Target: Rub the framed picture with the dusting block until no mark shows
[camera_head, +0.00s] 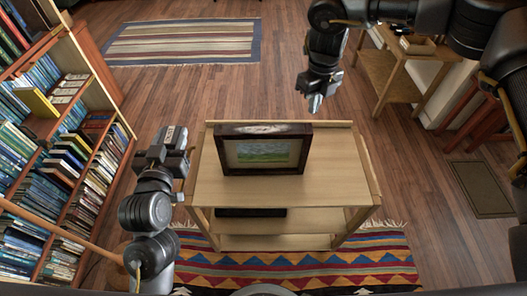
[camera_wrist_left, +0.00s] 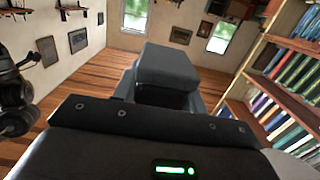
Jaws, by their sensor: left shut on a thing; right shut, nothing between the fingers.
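The framed picture (camera_head: 263,152) stands upright on the top of a small wooden shelf unit. It has a dark frame and a green and blue landscape. A pale whitish smudge shows along the frame's top edge. My left gripper (camera_head: 175,148) is to the left of the picture, apart from it, beside the unit's left edge. It is shut on a grey block, the dusting block (camera_wrist_left: 168,66), which fills the middle of the left wrist view. The block is hard to make out in the head view. My right gripper (camera_head: 315,103) is shut and empty, above and behind the picture's right side.
The wooden unit's top (camera_head: 330,180) is bare around the picture; a dark object (camera_head: 250,212) lies on the shelf below. A full bookcase (camera_head: 60,140) stands close on the left. A patterned rug (camera_head: 300,270) lies in front. A side table (camera_head: 385,75) stands at the back right.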

